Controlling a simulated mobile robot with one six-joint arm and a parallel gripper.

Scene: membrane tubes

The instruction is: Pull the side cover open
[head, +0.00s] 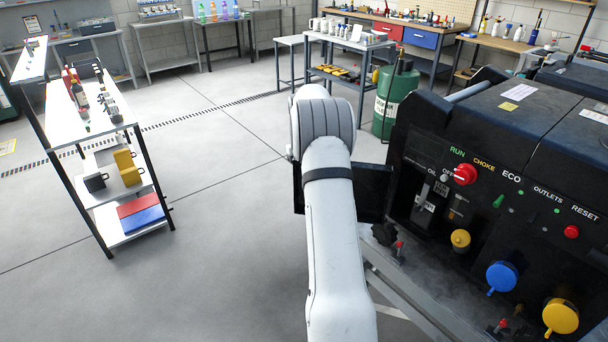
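The black generator (470,150) stands at the right, its front panel facing left toward my arm. A dark flat panel (372,192), which looks like the side cover, juts out from the generator's left end. It shows on both sides of my arm, which hides its middle. I cannot tell how far it stands open. My white arm reaches up the middle of the view, and its rounded wrist is in front of the panel. My gripper is hidden behind the wrist, so its fingers and any contact with the panel do not show.
The generator's panel carries a red knob (465,174), a yellow knob (460,239) and blue (502,277) and yellow outlet covers. A green drum (397,100) stands behind. A shelf rack (105,170) is at the left. The floor between rack and arm is clear.

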